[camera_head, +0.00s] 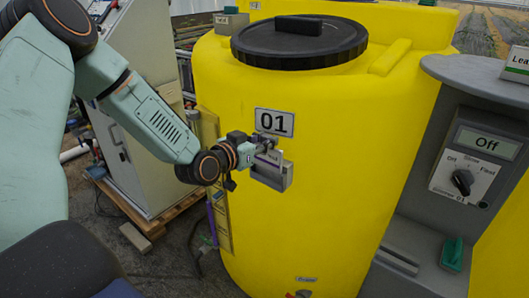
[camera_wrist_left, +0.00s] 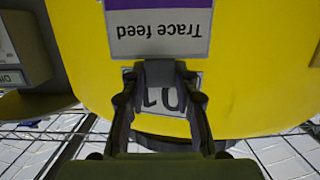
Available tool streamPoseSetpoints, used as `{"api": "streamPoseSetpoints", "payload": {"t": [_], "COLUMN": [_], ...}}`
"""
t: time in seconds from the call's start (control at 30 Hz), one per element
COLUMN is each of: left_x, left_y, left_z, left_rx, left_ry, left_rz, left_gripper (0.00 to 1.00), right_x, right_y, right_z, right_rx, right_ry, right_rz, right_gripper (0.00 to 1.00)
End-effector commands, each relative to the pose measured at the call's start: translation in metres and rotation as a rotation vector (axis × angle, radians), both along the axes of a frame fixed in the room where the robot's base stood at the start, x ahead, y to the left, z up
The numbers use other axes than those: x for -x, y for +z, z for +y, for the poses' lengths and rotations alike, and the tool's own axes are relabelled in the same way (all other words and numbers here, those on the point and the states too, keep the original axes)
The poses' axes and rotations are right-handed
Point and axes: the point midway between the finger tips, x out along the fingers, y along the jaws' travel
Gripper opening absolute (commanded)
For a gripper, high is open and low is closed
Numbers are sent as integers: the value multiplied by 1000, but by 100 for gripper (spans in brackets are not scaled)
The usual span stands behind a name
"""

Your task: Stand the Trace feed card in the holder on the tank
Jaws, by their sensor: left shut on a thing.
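The Trace feed card (camera_wrist_left: 160,32) shows in the left wrist view with its text upside down and a purple band at the frame's top edge. In the head view the card (camera_head: 272,158) is small and partly hidden by my gripper. My left gripper (camera_head: 260,143) is shut on it; the fingers (camera_wrist_left: 160,78) also show in the wrist view. The grey holder (camera_head: 274,179) is on the front of the yellow tank (camera_head: 320,215), right below the gripper. The card is at the holder's top; I cannot tell how deep it sits. My right gripper is not in view.
A white "01" plate (camera_head: 274,122) is just above the gripper. The tank has a black lid (camera_head: 299,40). A grey control post (camera_head: 455,170) with an "Off" display stands at right. A pale cabinet (camera_head: 135,100) stands behind my left arm.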

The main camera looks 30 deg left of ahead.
Motion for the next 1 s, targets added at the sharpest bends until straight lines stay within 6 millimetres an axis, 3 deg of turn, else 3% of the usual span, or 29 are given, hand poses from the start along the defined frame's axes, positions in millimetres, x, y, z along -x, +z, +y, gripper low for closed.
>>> {"api": "streamPoseSetpoints", "payload": {"t": [0.1, 0.2, 0.83, 0.87, 1.0], "left_x": [0, -3, -4, -4, -4], "left_y": [-22, -28, -36, -36, -35], "left_z": [0, -1, 0, 0, 0], "left_rx": [-2, -3, -1, -1, -1], "left_ry": [0, -2, -1, -1, -1], "left_rz": [4, 2, 0, 0, 1], "left_gripper": [0, 0, 0, 30, 42], "right_x": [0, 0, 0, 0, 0], "right_y": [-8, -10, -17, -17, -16], "right_z": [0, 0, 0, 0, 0], "right_rx": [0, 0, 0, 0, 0], "right_ry": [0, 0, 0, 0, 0], "right_rz": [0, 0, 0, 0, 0], "right_gripper": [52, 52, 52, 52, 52]}}
